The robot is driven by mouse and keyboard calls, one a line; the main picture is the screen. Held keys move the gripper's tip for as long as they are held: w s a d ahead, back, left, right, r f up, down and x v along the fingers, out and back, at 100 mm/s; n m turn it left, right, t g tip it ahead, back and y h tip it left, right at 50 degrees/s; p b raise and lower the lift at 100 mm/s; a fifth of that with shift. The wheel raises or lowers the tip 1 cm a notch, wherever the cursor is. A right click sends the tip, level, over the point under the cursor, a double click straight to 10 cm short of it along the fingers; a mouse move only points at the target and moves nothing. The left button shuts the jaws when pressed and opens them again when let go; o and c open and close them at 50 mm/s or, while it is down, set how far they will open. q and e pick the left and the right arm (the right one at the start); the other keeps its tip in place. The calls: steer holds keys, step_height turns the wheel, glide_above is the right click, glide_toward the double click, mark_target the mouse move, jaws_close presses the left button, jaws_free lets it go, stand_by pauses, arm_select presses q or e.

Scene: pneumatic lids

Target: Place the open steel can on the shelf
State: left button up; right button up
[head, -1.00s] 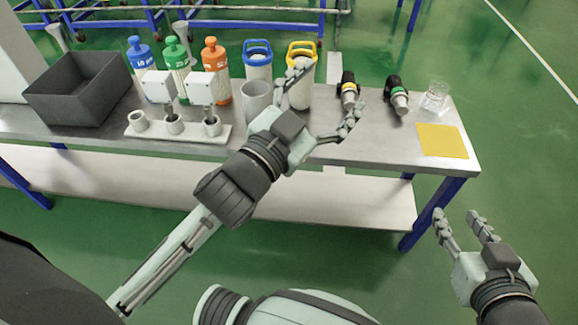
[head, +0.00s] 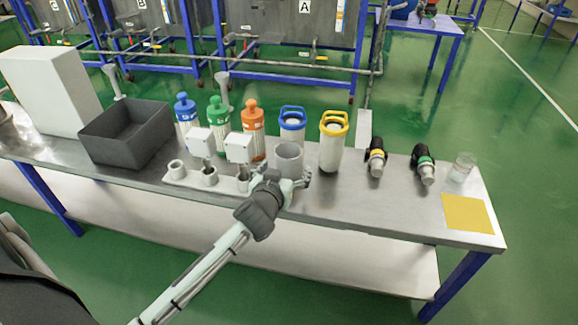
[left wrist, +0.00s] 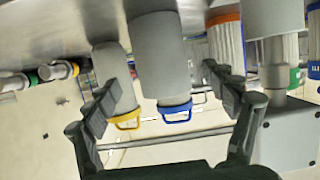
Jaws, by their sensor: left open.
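The open steel can (head: 289,160) is a plain grey cylinder with an open top, standing upright on the steel bench. My left gripper (head: 284,182) is at the can's near side, fingers open. In the left wrist view, which is upside down, the can (left wrist: 158,55) sits between the two spread fingers (left wrist: 165,82), with gaps visible on both sides. The shelf (head: 330,256) is the pale lower board under the bench top (head: 325,205). My right gripper is out of view.
A yellow-handled canister (head: 332,145) and a blue-handled one (head: 292,124) stand close to the can. A white rack (head: 180,178) with cups is to the left, beside a dark bin (head: 125,135). Two black fittings, a glass (head: 463,167) and a yellow mat (head: 467,212) are right.

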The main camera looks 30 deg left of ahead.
arm_select(q)
steer(key=x, duration=0.5)
steer(key=shift+w+a+f, duration=0.15)
steer(key=shift+w+a, duration=0.05)
steer(key=shift+w, duration=0.1)
steer(key=c, duration=1.5)
steer(key=shift+o, duration=0.2)
